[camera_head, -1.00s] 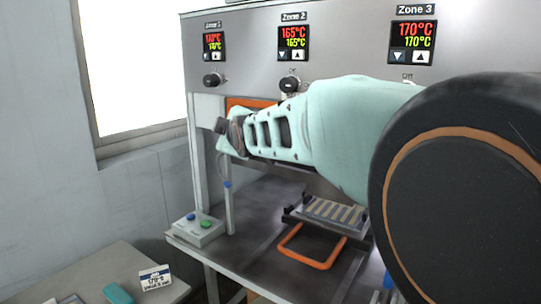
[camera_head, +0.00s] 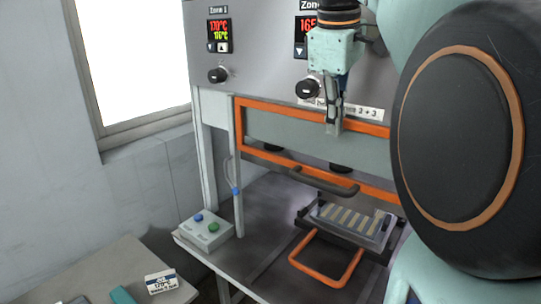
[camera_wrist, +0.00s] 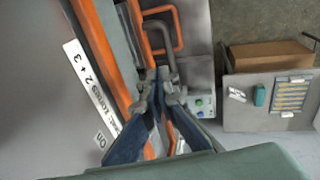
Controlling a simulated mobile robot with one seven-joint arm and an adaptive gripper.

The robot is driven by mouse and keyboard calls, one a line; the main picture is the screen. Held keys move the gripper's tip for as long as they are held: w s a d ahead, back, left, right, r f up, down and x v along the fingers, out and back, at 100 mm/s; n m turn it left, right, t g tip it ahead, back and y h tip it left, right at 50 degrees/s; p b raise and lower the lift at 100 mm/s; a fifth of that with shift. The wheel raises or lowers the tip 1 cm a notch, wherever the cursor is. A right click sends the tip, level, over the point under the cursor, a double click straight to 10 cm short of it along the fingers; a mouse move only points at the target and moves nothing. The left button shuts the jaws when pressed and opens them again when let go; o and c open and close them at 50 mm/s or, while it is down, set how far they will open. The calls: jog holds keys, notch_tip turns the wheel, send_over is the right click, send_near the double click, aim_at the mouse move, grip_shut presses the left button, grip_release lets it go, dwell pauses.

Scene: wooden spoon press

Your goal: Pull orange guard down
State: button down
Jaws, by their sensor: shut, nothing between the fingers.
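The orange guard (camera_head: 272,105) is a rectangular frame on the front of the press, under the control panel. A dark curved handle (camera_head: 320,183) shows at its lower bar. My gripper (camera_head: 334,130) points down at the guard's top bar, shut and empty, with its fingertips overlapping the bar in the head view. I cannot tell whether they touch it. In the wrist view, the gripper (camera_wrist: 160,92) is beside the orange bar (camera_wrist: 98,45), and the grey handle (camera_wrist: 172,62) shows beyond the fingertips. My arm hides the guard's right end.
A slotted mould (camera_head: 350,220) with an orange loop handle (camera_head: 325,283) lies on the press table below the guard. A button box (camera_head: 206,231) stands at the table's left. A side table (camera_head: 85,275) holds a labelled card (camera_head: 161,281). The panel (camera_head: 262,30) rises behind my gripper.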

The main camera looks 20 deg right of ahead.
jog(key=s+r+g, duration=0.1)
jog(key=s, duration=0.1)
jog(key=b, duration=0.1)
send_near(339, 192)
jog(key=shift+m, duration=0.3)
jog(key=f, duration=0.2)
jog(key=w+d+f, duration=0.1)
jog(key=f, duration=0.3)
jog(key=shift+w+d+f, duration=0.15)
jog(key=shift+d+f, duration=0.05)
jog(key=shift+d, duration=0.05)
jog(key=shift+f, duration=0.1)
notch_tip(339, 192, down, 28)
jog(key=b, duration=1.6)
jog(key=shift+a, duration=0.1)
